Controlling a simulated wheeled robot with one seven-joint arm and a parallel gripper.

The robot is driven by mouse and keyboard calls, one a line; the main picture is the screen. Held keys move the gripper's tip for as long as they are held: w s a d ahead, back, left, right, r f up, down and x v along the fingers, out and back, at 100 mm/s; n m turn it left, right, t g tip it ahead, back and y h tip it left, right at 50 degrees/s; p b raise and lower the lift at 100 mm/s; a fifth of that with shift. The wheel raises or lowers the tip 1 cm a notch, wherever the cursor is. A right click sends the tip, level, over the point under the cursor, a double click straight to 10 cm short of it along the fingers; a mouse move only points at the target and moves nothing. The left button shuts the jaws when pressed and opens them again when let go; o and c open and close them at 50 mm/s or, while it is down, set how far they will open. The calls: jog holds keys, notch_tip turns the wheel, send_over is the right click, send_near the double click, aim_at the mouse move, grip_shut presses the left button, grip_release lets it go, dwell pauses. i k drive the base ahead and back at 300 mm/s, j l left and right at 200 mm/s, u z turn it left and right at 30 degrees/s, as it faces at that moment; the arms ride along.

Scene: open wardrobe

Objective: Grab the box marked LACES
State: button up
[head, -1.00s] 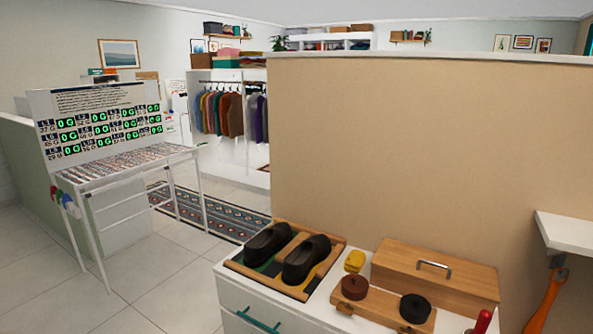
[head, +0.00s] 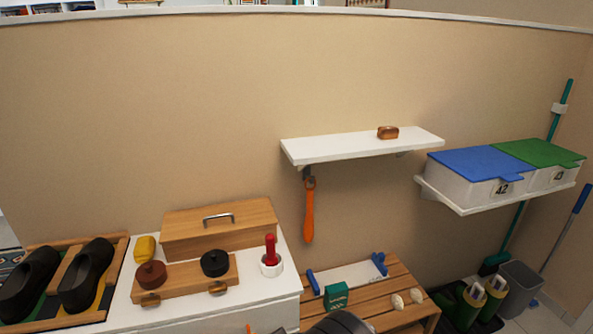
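No marking that reads LACES is legible in the head view. A small dark green box (head: 336,296) with tiny pale print stands on the slatted wooden bench (head: 375,317) at the lower middle; its print is too small to read. A wooden box with a metal handle (head: 218,228) sits at the back of the white cabinet (head: 215,312) to the left, with no lettering that I can see. My gripper is not in view. A dark rounded shape shows at the bottom edge just below the green box, and I cannot tell what it is.
Black shoes (head: 86,275) lie in a wooden tray at left. A red-handled tool (head: 270,252) stands on the cabinet. A white shelf (head: 360,146) holds a small brown block (head: 388,132). Blue-lidded (head: 480,170) and green-lidded (head: 545,160) bins sit right. Boots (head: 478,302) stand lower right.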

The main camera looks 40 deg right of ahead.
aim_at(336, 295)
jog(key=z, duration=0.75)
